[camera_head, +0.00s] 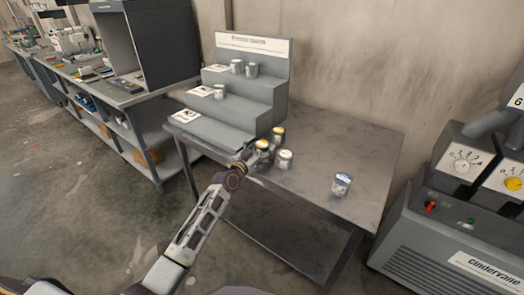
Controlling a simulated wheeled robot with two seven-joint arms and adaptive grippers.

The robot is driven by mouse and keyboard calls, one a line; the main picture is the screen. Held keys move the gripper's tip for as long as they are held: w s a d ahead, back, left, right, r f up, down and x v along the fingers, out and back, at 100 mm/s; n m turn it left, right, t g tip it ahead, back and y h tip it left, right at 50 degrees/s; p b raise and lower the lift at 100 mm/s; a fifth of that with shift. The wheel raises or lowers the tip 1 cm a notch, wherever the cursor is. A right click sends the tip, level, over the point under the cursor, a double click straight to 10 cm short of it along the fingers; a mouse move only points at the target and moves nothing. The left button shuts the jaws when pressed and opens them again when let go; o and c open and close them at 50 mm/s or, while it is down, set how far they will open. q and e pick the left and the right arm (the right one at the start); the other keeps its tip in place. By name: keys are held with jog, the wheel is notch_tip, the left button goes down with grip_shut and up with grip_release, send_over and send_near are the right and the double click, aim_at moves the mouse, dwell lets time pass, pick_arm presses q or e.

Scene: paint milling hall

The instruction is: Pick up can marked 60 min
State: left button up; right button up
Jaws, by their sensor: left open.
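Several small cans stand upright on the grey metal table (348,146). One with a yellow lid (262,147) is right by my gripper, with another yellow-topped can (278,135) behind it. A pale-topped can (285,161) stands just to the right, and a blue-topped can (341,184) stands apart farther right. Their markings are too small to read, so I cannot tell which is marked 60 min. My left gripper (250,158) is open at the near cans, beside the yellow-lidded one; its fingers are small and partly merge with the cans. My right gripper is out of view.
A grey stepped rack (240,107) with label cards stands at the table's back left, holding three more cans (219,91). A machine with dials (440,220) stands at the right. A cluttered workbench (120,97) is at the left. The table's right part is mostly clear.

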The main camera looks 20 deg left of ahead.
pick_arm(q)
jog(key=c, duration=1.2)
pick_arm(e)
jog(key=shift+s+f, duration=0.1)
jog(key=shift+s, duration=0.2)
pick_arm(q)
jog(key=shift+r, duration=0.1)
jog(key=shift+s+a+r, duration=0.15)
jog(key=shift+s+r, duration=0.3)
jog(key=shift+s, duration=0.05)
jog(key=s+a+r, duration=0.1)
jog(key=s+r, duration=0.1)
jog(key=s, duration=0.2)
jog(key=s+a+r+p, duration=0.1)
jog(key=s+r, duration=0.1)
jog(key=s, duration=0.2)
jog(key=s+a+r+p, duration=0.1)
jog(key=s+r, duration=0.2)
jog(key=s, duration=0.1)
jog(key=shift+s+a, duration=0.25)
jog(key=shift+a, duration=0.05)
pick_arm(e)
jog(key=s+d, duration=0.2)
jog(key=s, duration=0.1)
jog(key=shift+s+d, duration=0.1)
jog(key=shift+s, duration=0.15)
jog(key=shift+d, duration=0.1)
